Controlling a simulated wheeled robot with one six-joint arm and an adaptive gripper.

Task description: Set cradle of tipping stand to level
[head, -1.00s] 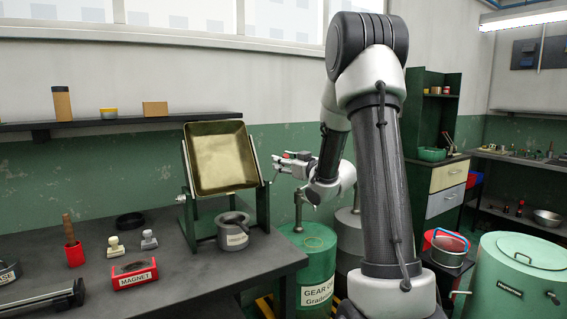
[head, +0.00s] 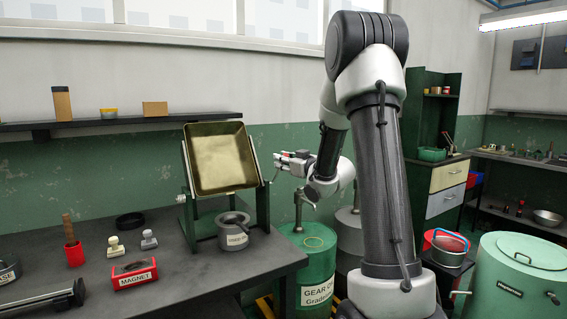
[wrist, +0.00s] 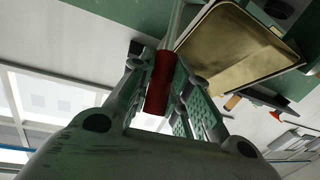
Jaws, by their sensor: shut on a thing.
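The tipping stand (head: 262,207) is a green frame on the bench. Its cradle (head: 222,160), a brass-coloured tray in a dark rim, is tipped steeply so that its inside faces the head camera. The cradle also shows in the wrist view (wrist: 228,50), beyond the fingers. My gripper (head: 281,160) is at the right side of the stand. In the wrist view my gripper (wrist: 165,80) is shut on a red handle (wrist: 160,82) on a grey rod, which runs up beside the cradle. The rod's far joint is hard to make out.
A grey labelled pot (head: 234,238) stands in front of the stand. A green drum (head: 313,262) stands right of the bench, below my gripper. A shelf (head: 75,124) runs behind.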

